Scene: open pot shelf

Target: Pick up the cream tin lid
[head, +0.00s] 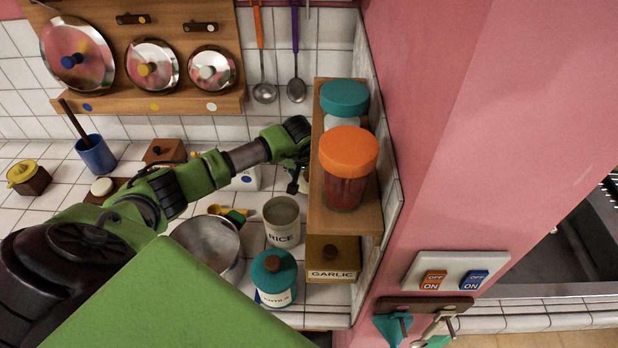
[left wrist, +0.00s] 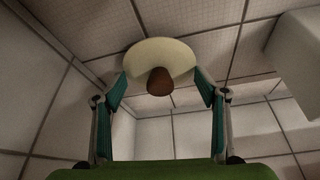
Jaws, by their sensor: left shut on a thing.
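The cream tin lid (left wrist: 160,58), a pale disc with a brown knob, shows in the left wrist view between the two fingers of my left gripper (left wrist: 162,88). The cream tin (head: 282,222) marked RICE stands open on the tiled counter, below the gripper in the picture. My right gripper is not in view.
The shelf (head: 365,215) carries an orange-lidded jar (head: 347,165) and a teal-lidded jar (head: 343,100), close to my left gripper. A teal-lidded tin (head: 274,278), a garlic box (head: 333,257) and a metal pot (head: 207,243) stand around the cream tin.

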